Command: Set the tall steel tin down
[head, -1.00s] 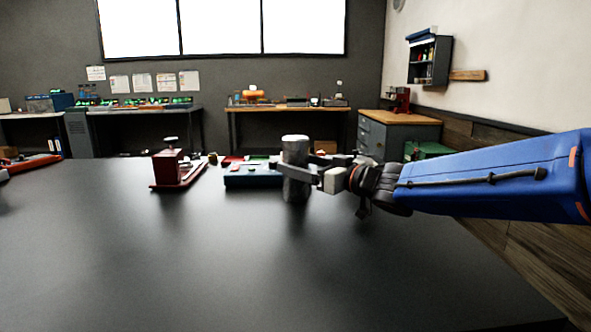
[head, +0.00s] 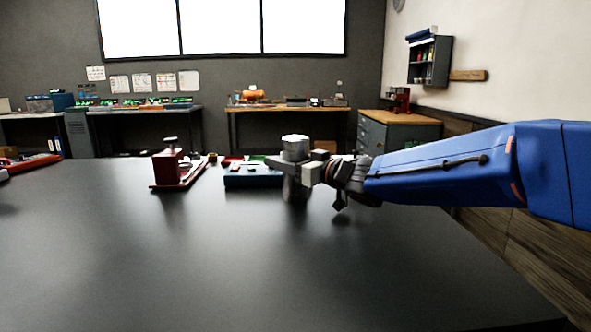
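The tall steel tin (head: 295,146) is a grey cylinder standing upright on the dark table, near the middle of the head view. Its pale top and lower body show; my gripper hides its middle. My gripper (head: 290,164) reaches in from the right at mid-height of the tin. One finger crosses in front of the tin, and the other is mostly hidden behind it. I cannot tell whether the fingers press on the tin or stand clear of it. The tin's base appears to meet the tabletop.
A blue tray (head: 250,180) with small coloured items lies just left of and behind the tin. A red press-like fixture (head: 171,168) stands farther left. A red object lies at the far left edge. The front of the table (head: 200,265) is clear.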

